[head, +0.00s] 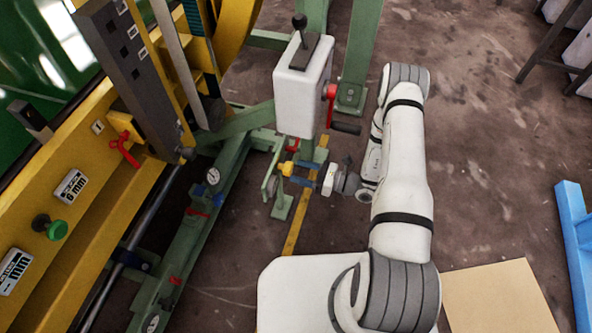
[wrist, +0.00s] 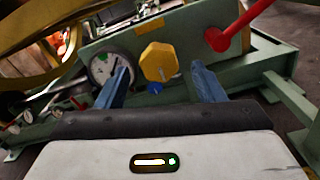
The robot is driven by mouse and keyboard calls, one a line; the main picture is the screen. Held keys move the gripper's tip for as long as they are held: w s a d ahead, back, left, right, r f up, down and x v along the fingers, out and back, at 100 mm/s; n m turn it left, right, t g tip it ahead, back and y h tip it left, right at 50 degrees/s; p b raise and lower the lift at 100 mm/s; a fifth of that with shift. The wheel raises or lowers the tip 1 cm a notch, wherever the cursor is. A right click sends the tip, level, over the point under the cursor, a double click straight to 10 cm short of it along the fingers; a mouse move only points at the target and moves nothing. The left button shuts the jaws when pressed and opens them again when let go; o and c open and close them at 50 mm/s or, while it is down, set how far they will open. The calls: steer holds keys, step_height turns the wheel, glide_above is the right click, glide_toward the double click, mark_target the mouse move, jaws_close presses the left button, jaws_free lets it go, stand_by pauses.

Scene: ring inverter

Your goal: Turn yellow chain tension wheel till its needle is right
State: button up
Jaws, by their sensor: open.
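The yellow chain tension wheel (wrist: 159,61) is a faceted knob on a green panel, in the middle of the wrist view. It also shows small in the head view (head: 287,169). My gripper (wrist: 160,70) is open, its two blue fingers on either side of the wheel in the picture, with gaps between. I cannot tell whether the fingertips reach the wheel's depth. In the head view my gripper (head: 304,173) points left at the wheel. A round white gauge (wrist: 107,67) with a dark needle sits left of the wheel, partly hidden by the left finger; its exact reading is unclear.
A small blue knob (wrist: 155,88) is below the wheel. A red lever (wrist: 232,32) is at the upper right of the panel. A white box with a black-knobbed lever (head: 302,80) stands above the gripper in the head view. Open floor (head: 490,130) lies to the right.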

steer(key=shift+x, duration=1.05)
steer(key=c, duration=0.9)
steer(key=shift+a, duration=0.1)
steer(key=shift+c, duration=0.3)
steer(key=shift+n, duration=0.4)
